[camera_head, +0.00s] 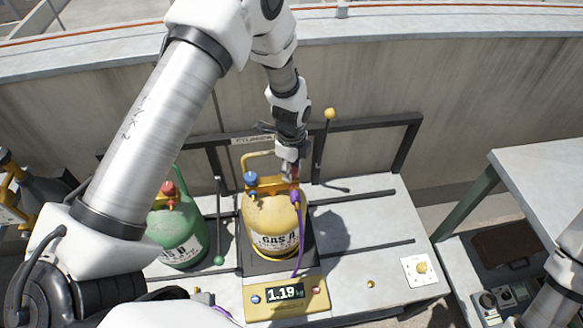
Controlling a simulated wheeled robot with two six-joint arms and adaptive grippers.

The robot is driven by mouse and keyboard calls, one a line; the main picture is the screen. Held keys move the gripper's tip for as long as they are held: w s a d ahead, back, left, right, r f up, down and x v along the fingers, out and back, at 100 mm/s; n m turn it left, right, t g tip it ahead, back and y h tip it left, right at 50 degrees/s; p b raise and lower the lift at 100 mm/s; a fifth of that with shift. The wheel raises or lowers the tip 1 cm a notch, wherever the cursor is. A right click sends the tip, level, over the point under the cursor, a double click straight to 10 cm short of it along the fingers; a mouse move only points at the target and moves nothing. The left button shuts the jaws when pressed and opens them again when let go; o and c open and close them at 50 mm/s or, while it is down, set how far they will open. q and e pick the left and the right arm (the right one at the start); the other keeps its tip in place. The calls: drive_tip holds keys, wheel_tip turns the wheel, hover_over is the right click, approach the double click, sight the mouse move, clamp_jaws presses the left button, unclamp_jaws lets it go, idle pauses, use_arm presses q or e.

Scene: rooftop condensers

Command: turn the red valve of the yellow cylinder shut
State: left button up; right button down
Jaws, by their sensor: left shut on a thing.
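The yellow cylinder (272,222), labelled GAS, stands upright on a scale platform in the head view. A blue valve (250,178) is on the left of its top, and a purple hose (297,200) hangs from its right side. My left gripper (289,168) comes down from above onto the right of the cylinder's top, where the red valve (291,175) shows only as a small bit of red. The fingers are shut on it and hide most of it. My right gripper is out of view; only part of that arm shows at the lower right.
A green cylinder (177,236) with a red knob stands to the left. The yellow scale display (286,297) reads 1.19. A dark rack with a yellow-knobbed lever (330,114) is behind. The bench (372,235) is mostly clear to the right, with a white plate (420,270).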

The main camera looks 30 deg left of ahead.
use_arm(q)
drive_tip(key=shift+s+f+m, duration=0.1)
drive_tip(key=shift+m, duration=0.5)
drive_tip(key=o, duration=1.2)
drive_tip(key=shift+c, duration=0.2)
wheel_tip(320, 180, up, 12)
